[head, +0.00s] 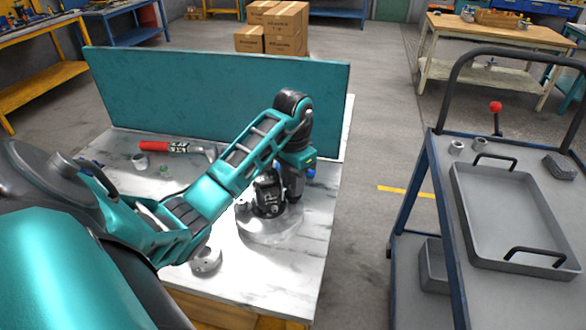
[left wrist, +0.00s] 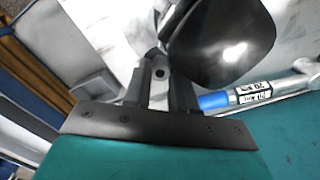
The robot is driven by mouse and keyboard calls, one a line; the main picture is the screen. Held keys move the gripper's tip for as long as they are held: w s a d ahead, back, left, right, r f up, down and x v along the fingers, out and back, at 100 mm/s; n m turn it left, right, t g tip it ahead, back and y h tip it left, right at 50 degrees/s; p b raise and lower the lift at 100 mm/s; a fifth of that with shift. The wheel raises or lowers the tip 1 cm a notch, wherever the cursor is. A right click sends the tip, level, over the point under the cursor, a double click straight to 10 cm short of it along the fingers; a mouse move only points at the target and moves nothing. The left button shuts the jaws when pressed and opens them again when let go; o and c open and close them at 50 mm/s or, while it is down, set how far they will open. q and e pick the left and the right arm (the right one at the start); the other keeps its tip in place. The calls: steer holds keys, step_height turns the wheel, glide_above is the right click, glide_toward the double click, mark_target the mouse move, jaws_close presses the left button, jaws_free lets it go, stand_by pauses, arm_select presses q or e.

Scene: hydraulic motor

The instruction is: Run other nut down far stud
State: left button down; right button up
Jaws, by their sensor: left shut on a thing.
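The black hydraulic motor (head: 268,197) stands upright on a round grey base (head: 270,226) on the white worktop. My left arm reaches over from the left, and its gripper (head: 291,183) points down at the motor's far right side. In the left wrist view the gripper (left wrist: 158,62) is shut beside the dark motor body (left wrist: 225,45). A small grey piece at its fingertips looks like the nut, mostly hidden by the fingers. The far stud is hidden in both views. My right gripper is not in view.
A red-handled wrench (head: 175,147) lies at the worktop's back left. A teal panel (head: 220,95) closes the worktop's back. A cart (head: 505,300) with a tray (head: 515,262) stands at right.

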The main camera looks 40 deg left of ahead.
arm_select(q)
steer(key=m, duration=0.5)
steer(key=shift+m, duration=0.3)
steer(key=m, duration=0.4)
steer(key=shift+f+m, duration=0.1)
steer(key=shift+m, duration=0.2)
steer(key=c, duration=1.2)
jaws_free()
